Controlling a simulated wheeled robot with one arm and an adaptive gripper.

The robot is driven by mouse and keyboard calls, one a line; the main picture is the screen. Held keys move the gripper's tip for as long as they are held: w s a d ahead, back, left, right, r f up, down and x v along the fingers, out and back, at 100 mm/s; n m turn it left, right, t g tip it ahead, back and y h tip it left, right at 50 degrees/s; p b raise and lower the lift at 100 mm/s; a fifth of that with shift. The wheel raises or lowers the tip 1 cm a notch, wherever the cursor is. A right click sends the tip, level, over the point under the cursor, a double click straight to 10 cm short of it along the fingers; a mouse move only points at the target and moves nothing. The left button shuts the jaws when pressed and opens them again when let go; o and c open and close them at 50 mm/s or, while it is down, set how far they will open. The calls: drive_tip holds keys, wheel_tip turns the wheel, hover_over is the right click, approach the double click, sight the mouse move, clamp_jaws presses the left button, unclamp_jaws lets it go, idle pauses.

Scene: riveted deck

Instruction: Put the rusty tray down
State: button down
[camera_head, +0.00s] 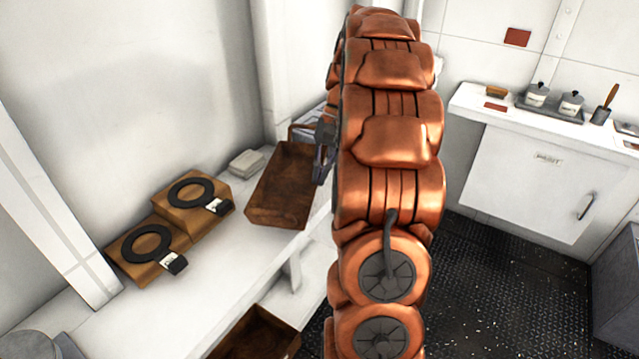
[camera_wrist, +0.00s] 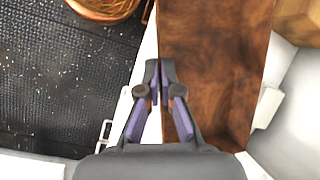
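The rusty tray (camera_head: 283,212) is a brown, open, rectangular tray at the white bench, right of the wooden boxes in the head view. It looks roughly level; I cannot tell whether its base touches the bench top. In the wrist view the tray (camera_wrist: 215,60) fills the middle right. My gripper (camera_wrist: 159,78) has one finger on each side of the tray's near long wall and is closed on it. In the head view my gripper (camera_head: 322,155) shows at the tray's right side, partly hidden by my arm.
The white bench (camera_head: 200,290) has two wooden boxes (camera_head: 192,215) with black rings on them. A folded pale stack (camera_head: 246,162) lies behind the tray. Another brown container (camera_head: 258,335) sits below the bench top. A white counter (camera_head: 560,130) with canisters stands at right.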

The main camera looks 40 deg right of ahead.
drive_tip(key=shift+w+d, duration=0.1)
drive_tip(key=shift+w, duration=0.05)
drive_tip(key=shift+f+p, duration=0.9)
drive_tip(key=shift+f, duration=0.85)
drive_tip(key=shift+f, duration=0.1)
drive_tip(key=c, duration=1.8)
unclamp_jaws()
drive_tip(key=shift+f, duration=0.1)
drive_tip(key=shift+c, duration=0.2)
drive_tip(key=o, duration=0.5)
